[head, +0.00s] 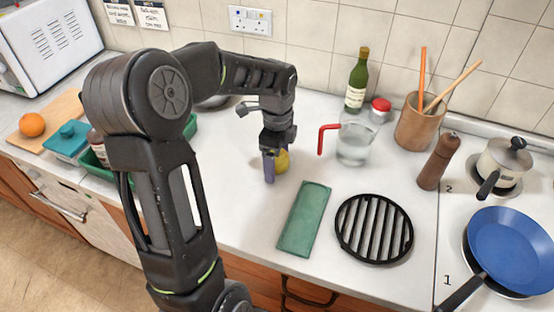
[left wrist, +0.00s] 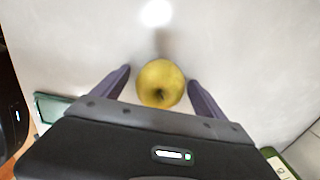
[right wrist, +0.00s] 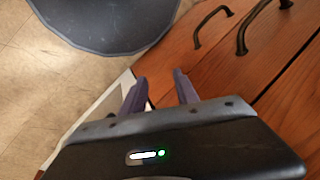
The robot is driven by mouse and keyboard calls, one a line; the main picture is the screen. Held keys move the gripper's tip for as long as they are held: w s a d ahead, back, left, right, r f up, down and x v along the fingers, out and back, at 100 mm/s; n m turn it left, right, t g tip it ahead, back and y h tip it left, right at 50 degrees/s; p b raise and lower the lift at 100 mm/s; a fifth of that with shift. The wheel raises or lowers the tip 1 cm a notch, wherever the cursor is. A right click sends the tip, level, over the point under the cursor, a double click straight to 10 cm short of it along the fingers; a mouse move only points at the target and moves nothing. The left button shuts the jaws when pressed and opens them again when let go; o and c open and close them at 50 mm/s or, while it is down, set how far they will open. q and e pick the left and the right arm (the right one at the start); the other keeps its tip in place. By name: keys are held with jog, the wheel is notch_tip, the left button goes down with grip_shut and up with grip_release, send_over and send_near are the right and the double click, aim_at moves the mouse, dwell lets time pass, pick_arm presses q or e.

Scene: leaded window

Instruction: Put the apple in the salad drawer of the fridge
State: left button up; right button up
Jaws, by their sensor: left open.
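A yellow apple (head: 282,161) stands on the white counter, partly hidden behind my left gripper (head: 274,168) in the head view. In the left wrist view the apple (left wrist: 160,84) lies between the two open fingers of my left gripper (left wrist: 160,88), with a small gap on each side. My right gripper (right wrist: 160,90) shows in the right wrist view with its fingers apart and nothing between them, near wooden cupboard fronts. The fridge and its salad drawer are not recognisable in any view.
A green cloth (head: 304,220) and a black grate (head: 374,228) lie in front of the apple. A glass jug (head: 355,142) with a red handle, a green bottle (head: 357,82) and a pepper mill (head: 437,162) stand to the right. An orange (head: 32,125) sits on a board at the left.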

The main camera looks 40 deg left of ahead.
pick_arm(q)
jog(key=c, duration=1.7)
jog(key=shift+r, duration=0.15)
notch_tip(320, 180, up, 10)
jog(key=shift+f+b, duration=0.1)
jog(key=shift+b, duration=0.45)
